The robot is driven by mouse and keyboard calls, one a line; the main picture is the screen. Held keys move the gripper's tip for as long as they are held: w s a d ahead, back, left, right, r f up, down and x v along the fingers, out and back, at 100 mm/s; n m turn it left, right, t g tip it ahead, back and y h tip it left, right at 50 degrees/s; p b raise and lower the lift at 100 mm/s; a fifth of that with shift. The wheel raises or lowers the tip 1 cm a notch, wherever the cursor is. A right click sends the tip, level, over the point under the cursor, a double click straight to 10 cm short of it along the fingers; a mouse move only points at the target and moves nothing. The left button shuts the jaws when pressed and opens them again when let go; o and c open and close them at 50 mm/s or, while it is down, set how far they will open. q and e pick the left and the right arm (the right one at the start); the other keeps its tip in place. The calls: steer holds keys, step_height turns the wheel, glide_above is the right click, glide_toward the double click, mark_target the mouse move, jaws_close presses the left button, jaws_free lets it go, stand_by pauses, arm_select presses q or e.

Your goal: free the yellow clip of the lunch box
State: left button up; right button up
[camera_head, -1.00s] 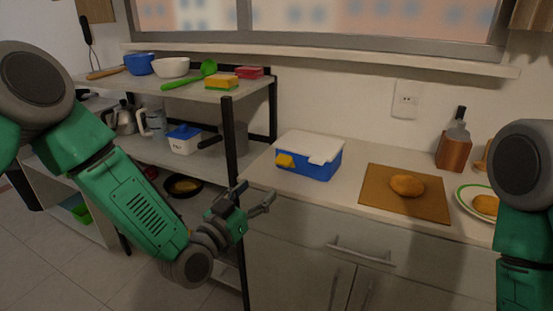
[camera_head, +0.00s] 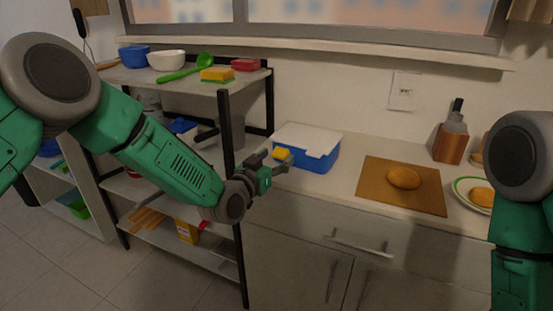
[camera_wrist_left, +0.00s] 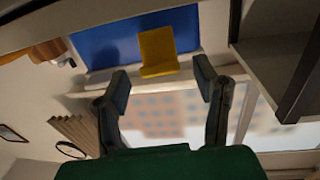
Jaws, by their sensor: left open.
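The lunch box (camera_head: 318,161) has a blue body and a white lid and stands on the counter. Its yellow clip (camera_head: 281,153) is on the end facing my left gripper. My left gripper (camera_head: 271,163) is open and close to the clip at the counter's left edge. In the left wrist view the yellow clip (camera_wrist_left: 157,52) lies against the blue box wall (camera_wrist_left: 105,38), ahead of and in line with the gap between the two open fingertips (camera_wrist_left: 162,82). The fingers hold nothing. I cannot tell whether a fingertip touches the clip. My right gripper is out of view.
A brown board (camera_head: 372,196) with a bread-like item (camera_head: 403,177) lies right of the box, then a plate (camera_head: 460,186). A black shelf post (camera_head: 228,130) stands close behind my left forearm. The shelf top holds bowls (camera_head: 166,60), a green spoon (camera_head: 185,73) and sponges.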

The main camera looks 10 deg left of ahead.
mark_target(275, 178)
arm_select(q)
steer(key=shift+w+d, duration=0.15)
steer(key=shift+w, duration=0.1)
steer(key=c, duration=1.1)
steer(key=shift+f+b, duration=0.2)
steer(key=shift+b, duration=0.2)
steer(key=shift+c, duration=0.2)
steer(key=f+t+b, duration=0.1)
steer(key=b, duration=0.2)
steer(key=f+t+h+b, duration=0.1)
steer(key=t+b, duration=0.1)
steer(key=b, duration=0.1)
steer(key=t+h+b, duration=0.1)
steer(key=b, duration=0.3)
steer(key=shift+s+a+f+t, duration=0.2)
steer(key=shift+s+f+t, duration=0.1)
steer(key=shift+s+f, duration=0.1)
steer(key=shift+t+b, duration=0.3)
steer(key=shift+b, duration=0.25)
